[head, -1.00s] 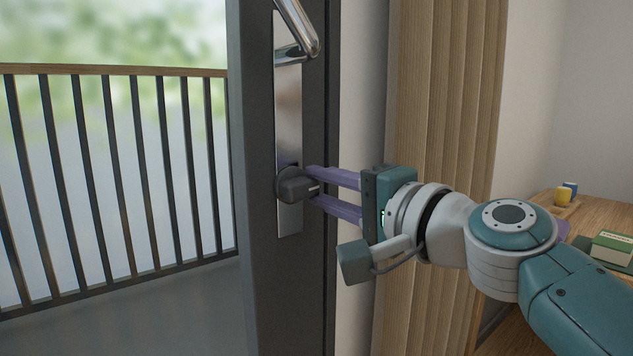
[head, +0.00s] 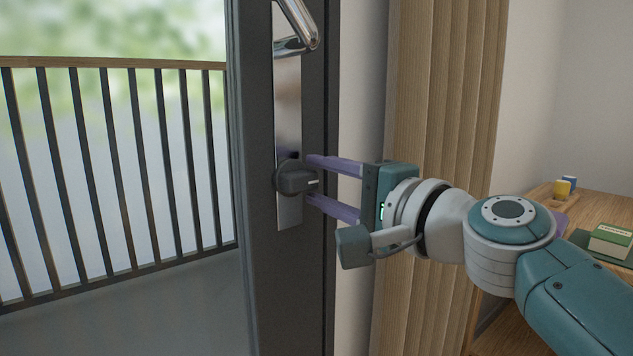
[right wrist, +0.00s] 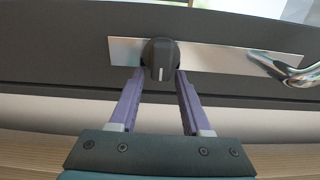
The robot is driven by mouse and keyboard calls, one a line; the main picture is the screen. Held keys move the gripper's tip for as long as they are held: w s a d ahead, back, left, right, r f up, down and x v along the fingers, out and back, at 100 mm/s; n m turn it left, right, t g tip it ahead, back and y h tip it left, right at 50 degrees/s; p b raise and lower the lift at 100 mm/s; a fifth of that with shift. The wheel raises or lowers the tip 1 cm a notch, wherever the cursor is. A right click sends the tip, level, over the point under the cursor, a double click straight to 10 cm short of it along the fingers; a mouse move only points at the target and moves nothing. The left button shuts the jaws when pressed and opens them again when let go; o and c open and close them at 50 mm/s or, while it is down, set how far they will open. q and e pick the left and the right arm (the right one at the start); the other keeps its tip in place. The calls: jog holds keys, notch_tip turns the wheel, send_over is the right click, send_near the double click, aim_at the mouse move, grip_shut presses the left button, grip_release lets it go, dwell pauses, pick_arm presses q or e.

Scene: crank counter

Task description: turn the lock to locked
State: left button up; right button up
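The lock is a dark thumb-turn knob (head: 297,180) with a white mark, on a metal plate (head: 288,120) on the dark door frame. In the head view the white mark lies at the knob's right end, roughly level. In the right wrist view the knob (right wrist: 160,58) sits between the fingertips, its mark pointing toward my gripper. My right gripper (head: 312,180) has its purple fingers above and below the knob. In the wrist view its fingers (right wrist: 158,78) are apart, with small gaps beside the knob; contact is not clear. My left gripper is not in view.
A shiny lever handle (head: 298,28) is above the lock on the same plate. A wooden slatted panel (head: 440,120) stands right of the door. A wooden desk (head: 590,210) with a green box (head: 611,240) is at far right. A railing (head: 120,170) shows at left.

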jog(key=shift+o, duration=0.7)
jog(key=shift+s+d, duration=0.15)
jog(key=shift+s, duration=0.05)
jog(key=p+v, duration=0.3)
jog(key=v, duration=0.6)
jog(key=shift+s, duration=0.2)
jog(key=shift+d, duration=0.1)
